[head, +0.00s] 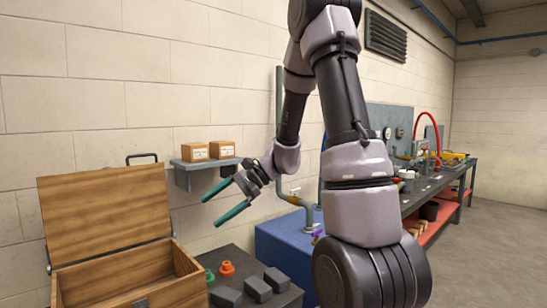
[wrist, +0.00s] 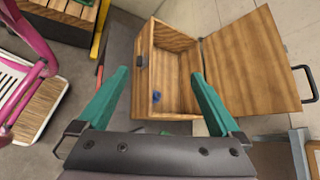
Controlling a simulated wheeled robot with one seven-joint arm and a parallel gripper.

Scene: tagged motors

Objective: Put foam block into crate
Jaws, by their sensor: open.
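The crate (head: 130,285) is a wooden box at the lower left in the head view, its hinged lid (head: 105,210) standing open. The wrist view looks into the crate (wrist: 146,70), where a small blue thing (wrist: 156,97) lies in a corner. Several dark grey blocks lie on a dark surface right of the crate, such as this one (head: 258,290); they may be foam blocks, but I cannot tell. My gripper (head: 211,211) has teal fingers, spread apart with nothing between them. It is in the air, above and right of the crate.
Orange (head: 227,268) and green (head: 209,277) knobs sit beside the grey blocks. A wall shelf (head: 205,163) with two small boxes is behind my gripper. A blue cabinet (head: 285,245) and a long workbench (head: 440,185) stand to the right. A pink-framed chair (wrist: 35,60) shows in the wrist view.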

